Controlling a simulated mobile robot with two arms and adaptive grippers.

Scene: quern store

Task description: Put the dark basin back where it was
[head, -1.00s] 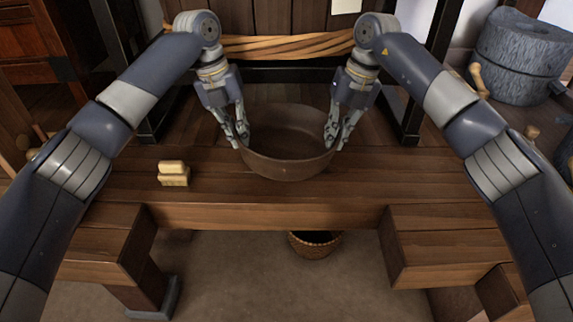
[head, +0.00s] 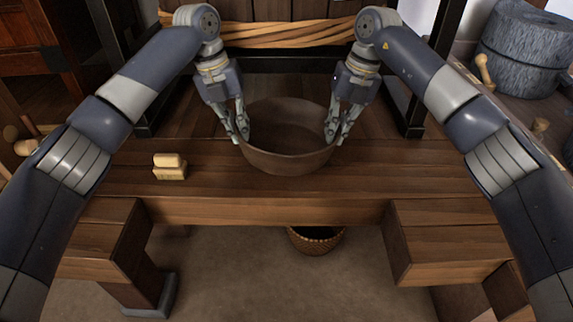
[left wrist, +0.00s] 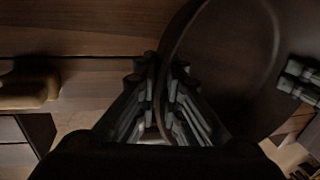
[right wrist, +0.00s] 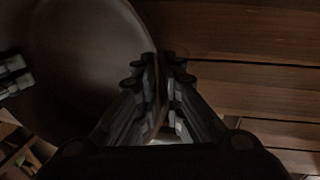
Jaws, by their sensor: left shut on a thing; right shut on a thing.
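The dark basin (head: 288,135) is a round, brown, open bowl at the middle of the wooden bench (head: 300,211). It looks empty and about level. My left gripper (head: 241,135) is shut on its left rim, and my right gripper (head: 334,137) is shut on its right rim. In the left wrist view the basin wall (left wrist: 225,60) runs between the left fingers. In the right wrist view the basin wall (right wrist: 90,60) passes between the right fingers. Whether the basin's underside touches the bench cannot be told.
A small pale wooden block-like piece (head: 169,166) lies on the bench left of the basin. A dark frame (head: 417,100) stands behind. Grey millstones (head: 527,48) are at the back right. A wicker basket (head: 316,240) is on the floor below. The bench front is clear.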

